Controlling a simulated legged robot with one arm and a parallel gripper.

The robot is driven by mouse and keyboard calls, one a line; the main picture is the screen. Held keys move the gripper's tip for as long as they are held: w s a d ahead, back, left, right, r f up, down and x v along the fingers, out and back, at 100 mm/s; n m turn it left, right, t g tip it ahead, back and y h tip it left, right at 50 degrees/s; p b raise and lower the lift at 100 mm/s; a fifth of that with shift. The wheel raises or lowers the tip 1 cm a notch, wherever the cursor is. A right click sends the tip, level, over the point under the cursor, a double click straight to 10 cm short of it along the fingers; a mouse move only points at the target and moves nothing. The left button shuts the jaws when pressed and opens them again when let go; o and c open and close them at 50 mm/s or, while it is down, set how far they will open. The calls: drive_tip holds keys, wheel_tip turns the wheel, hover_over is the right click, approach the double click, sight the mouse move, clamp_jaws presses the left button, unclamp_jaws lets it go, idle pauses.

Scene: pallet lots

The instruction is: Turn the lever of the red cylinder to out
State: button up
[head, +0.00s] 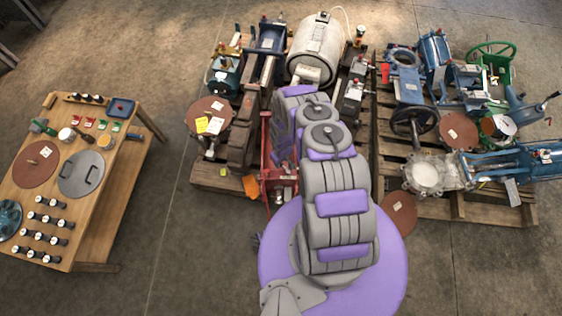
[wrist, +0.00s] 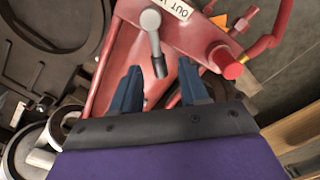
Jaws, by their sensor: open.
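The red cylinder (wrist: 200,38) fills the upper part of the wrist view. In the head view, part of the red cylinder (head: 267,150) shows beside my arm, which hides the rest. Its lever (wrist: 153,40) has a round grey hub and a short arm pointing down the picture to a dark tip. A white label (wrist: 172,6) reading "OUT" sits next to the hub, at its upper right; more lettering is cut off. My gripper (wrist: 161,68) is open, with the lever's dark tip between its two fingertips. Contact cannot be told. My gripper is hidden in the head view.
A wooden pallet (head: 212,178) holds a white tank (head: 316,50) and other machine parts crowded around the red cylinder. Another loaded pallet (head: 462,208) stands to the right. A wooden workbench (head: 112,190) is at the left, with clear floor between.

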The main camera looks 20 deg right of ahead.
wheel_tip(320, 180, up, 16)
drive_tip(key=p, duration=0.5)
drive_tip(key=shift+d+f+p, duration=0.2)
drive_tip(key=shift+f+p, duration=0.05)
drive_tip(key=shift+p, duration=0.05)
drive_tip(key=shift+w, duration=0.15)
